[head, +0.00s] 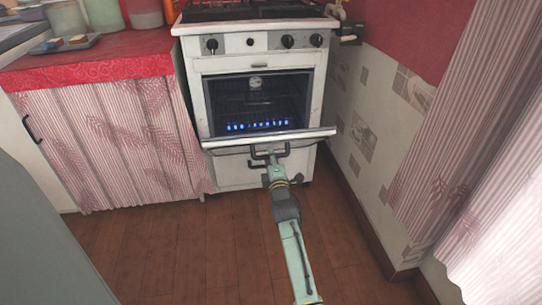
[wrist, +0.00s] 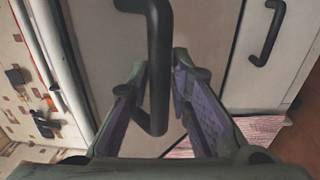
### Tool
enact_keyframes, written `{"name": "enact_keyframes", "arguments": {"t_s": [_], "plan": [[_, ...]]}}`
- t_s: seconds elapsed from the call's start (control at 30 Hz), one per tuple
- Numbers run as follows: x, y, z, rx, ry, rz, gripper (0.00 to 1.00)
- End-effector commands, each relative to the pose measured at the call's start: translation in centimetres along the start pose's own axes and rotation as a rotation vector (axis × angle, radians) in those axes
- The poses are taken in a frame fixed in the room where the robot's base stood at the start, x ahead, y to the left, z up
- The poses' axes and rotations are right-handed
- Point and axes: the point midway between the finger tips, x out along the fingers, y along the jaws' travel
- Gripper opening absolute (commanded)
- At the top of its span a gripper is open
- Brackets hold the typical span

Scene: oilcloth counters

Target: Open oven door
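The white oven (head: 197,90) stands against the back of the room. Its door (head: 225,142) is tipped outward and down at its top edge, so the dark interior (head: 257,100) shows, with a row of blue flames at the bottom. My gripper (head: 269,163) is at the front of the door, at the black door handle. In the wrist view the handle (wrist: 158,70) runs between the two purple-padded fingers of my gripper (wrist: 160,68). The fingertips lie close along both its sides and look closed on it. The exact contact is hard to see.
A second black handle (wrist: 268,35) is on the panel below the door. A curtained counter (head: 115,75) stands left of the oven, and a tiled wall (head: 365,125) is close on the right. The wooden floor (head: 180,250) in front is clear.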

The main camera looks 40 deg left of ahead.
Motion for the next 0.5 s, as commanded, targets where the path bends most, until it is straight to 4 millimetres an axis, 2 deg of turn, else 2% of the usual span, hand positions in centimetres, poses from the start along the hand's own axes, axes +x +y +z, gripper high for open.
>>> {"name": "enact_keyframes", "arguments": {"t_s": [0.2,0.5], "plan": [[0.01,0.16,0.0,-0.001,0.0,0.003,0.35],[0.04,0.45,0.04,-0.003,0.0,0.007,0.35]]}}
